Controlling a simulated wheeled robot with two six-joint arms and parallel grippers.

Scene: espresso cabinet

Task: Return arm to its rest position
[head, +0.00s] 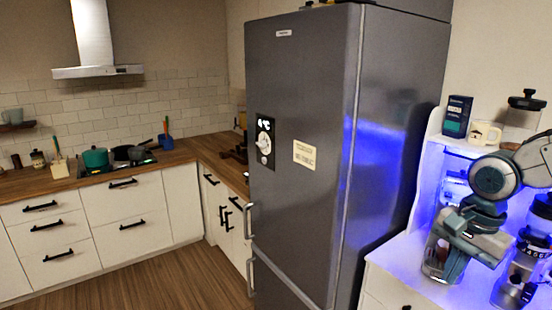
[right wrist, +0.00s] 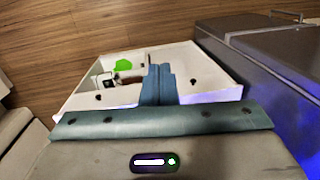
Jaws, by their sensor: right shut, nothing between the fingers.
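My right arm comes in from the right edge of the head view, in front of the blue-lit espresso cabinet (head: 428,160). My right gripper (head: 453,266) points downward there, above the white counter and overlapping a clear glass container (head: 431,262) in the picture. I cannot tell whether they touch. In the right wrist view the two blue-grey fingers (right wrist: 158,84) are together with nothing between them. My left gripper is not in the head view.
A tall grey fridge (head: 305,120) stands left of the cabinet. In the wrist view, a white unit (right wrist: 205,75) holds a green item (right wrist: 124,65). Wooden floor is clear.

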